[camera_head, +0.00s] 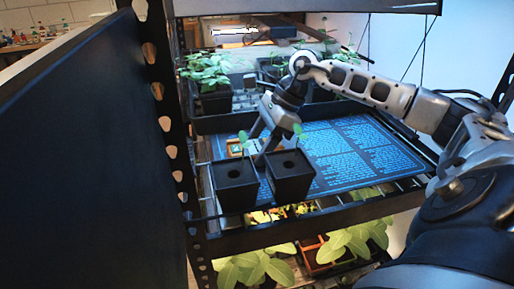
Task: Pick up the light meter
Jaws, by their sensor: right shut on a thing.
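The light meter (235,149) appears as a small tan and yellowish item on the blue printed mat (345,150), behind the dark pots. It is small and partly hidden. My right gripper (255,147) reaches down from the right, its fingers at the meter's right side, and is shut on it. Whether the meter is clear of the mat I cannot tell. My left gripper is not in view.
Two black square pots, a left one (235,186) and a right one (290,176) with seedlings, stand close in front of the gripper. Potted plants (210,75) stand behind. A dark upright post (165,110) bounds the left. The mat's right part is clear.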

